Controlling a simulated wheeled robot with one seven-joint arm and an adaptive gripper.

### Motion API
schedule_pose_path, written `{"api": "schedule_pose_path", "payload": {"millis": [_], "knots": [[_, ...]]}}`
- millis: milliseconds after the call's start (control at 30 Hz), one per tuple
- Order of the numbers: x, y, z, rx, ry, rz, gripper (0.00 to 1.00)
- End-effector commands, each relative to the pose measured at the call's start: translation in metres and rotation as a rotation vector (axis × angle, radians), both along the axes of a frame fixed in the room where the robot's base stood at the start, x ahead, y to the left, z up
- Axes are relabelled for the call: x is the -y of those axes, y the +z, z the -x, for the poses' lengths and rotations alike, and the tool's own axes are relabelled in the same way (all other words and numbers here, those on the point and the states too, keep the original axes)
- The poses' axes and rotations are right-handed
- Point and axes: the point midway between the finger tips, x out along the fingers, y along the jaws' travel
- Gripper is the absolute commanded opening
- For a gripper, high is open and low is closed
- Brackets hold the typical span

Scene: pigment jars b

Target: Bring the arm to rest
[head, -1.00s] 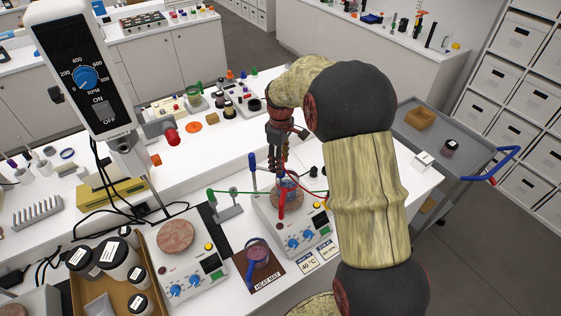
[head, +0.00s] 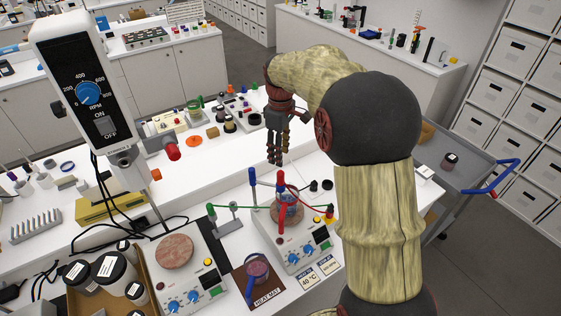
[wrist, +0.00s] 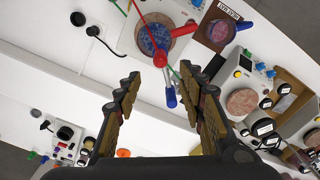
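My gripper (head: 278,157) hangs over the white bench, behind the right hotplate and clear of everything on it. In the wrist view my gripper (wrist: 159,88) has its two fingers spread wide with nothing between them, so it is open and empty. My arm runs from the gripper up over the bench and down on the right side of the head view. A beaker with blue contents (wrist: 155,38) stands on the right hotplate (head: 294,246), with red and blue clamp parts around it. In the head view the clamps partly hide the beaker.
A left hotplate (head: 176,250) and a cardboard tray of jars (head: 150,300) are at the front left. A stirrer control box (head: 86,85) rises at the left. A grey cart (head: 470,155) stands at the right.

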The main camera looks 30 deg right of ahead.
Motion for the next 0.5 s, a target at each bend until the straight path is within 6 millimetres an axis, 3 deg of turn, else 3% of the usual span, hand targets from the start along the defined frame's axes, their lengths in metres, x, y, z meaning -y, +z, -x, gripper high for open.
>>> {"api": "schedule_pose_path", "payload": {"millis": [500], "knots": [[0.0000, 0.0079, 0.0000, 0.000, 0.000, 0.000, 0.40]]}}
